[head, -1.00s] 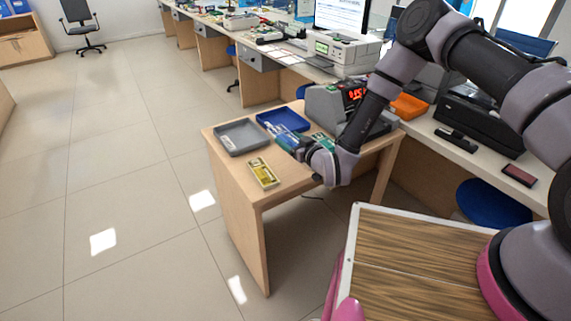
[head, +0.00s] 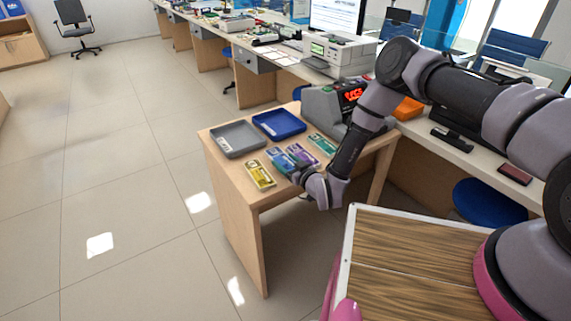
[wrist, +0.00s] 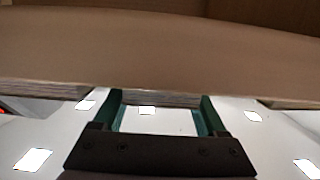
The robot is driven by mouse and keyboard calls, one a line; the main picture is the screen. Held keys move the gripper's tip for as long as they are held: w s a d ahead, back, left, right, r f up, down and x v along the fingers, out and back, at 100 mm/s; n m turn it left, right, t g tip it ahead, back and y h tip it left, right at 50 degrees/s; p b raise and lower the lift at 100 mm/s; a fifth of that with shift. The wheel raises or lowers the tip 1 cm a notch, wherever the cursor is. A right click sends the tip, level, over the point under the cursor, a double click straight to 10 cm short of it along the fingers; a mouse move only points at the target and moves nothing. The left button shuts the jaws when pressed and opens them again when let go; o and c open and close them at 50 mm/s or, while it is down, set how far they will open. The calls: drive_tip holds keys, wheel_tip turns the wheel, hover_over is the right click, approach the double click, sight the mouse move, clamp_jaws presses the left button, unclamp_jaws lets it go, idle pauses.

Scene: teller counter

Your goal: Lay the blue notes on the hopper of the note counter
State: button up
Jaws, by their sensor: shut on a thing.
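The blue notes (head: 279,159) are a flat bundle between the yellow and purple bundles on the small wooden table. My gripper (head: 293,169) is at their near end, low over the table's right front edge, and shut on them. In the wrist view the green fingers (wrist: 160,113) stand on either side of a note bundle's end (wrist: 150,98). Whether the blue notes touch the table is not clear. The note counter (head: 328,106) is a grey machine with a red lit display at the back of the table. My arm hides part of it, and its hopper is not clearly seen.
The yellow notes (head: 260,175), purple notes (head: 302,155) and green notes (head: 322,144) lie close by in a row. A grey tray (head: 239,151) and a blue tray (head: 279,135) are behind them. An orange tray (head: 408,108) sits on the counter.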

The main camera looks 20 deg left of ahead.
drive_tip(key=shift+f, duration=0.35)
drive_tip(key=shift+f, duration=0.2)
drive_tip(key=o, duration=1.3)
